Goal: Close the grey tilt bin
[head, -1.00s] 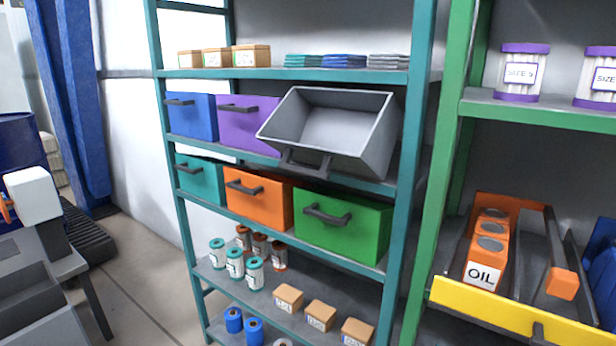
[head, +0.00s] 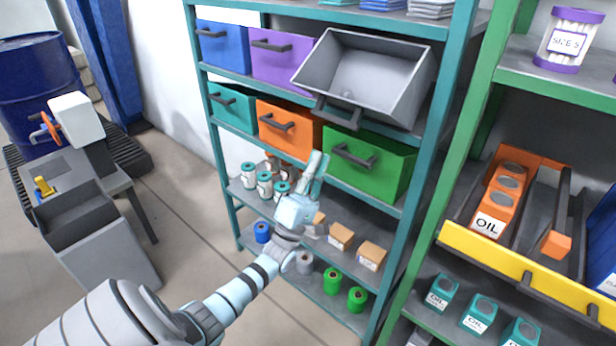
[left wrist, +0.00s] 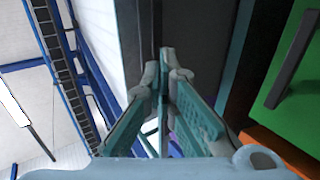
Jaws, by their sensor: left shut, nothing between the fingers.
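The grey tilt bin (head: 372,80) is tipped forward and open on the upper bin row of the teal shelf rack, at its right end. Its inside is empty and its dark handle (head: 336,112) hangs at the lower front edge. My left gripper (head: 318,166) is shut and empty, pointing up, below the grey bin and in front of the green bin (head: 380,165). In the left wrist view its fingers (left wrist: 165,60) meet at the tips, and the green bin (left wrist: 295,50) shows at the right. My right gripper is not in view.
Beside the grey bin are closed purple (head: 280,62) and blue (head: 223,48) bins; below are closed teal (head: 233,106) and orange (head: 287,127) bins. A green post (head: 470,130) stands right of the rack.

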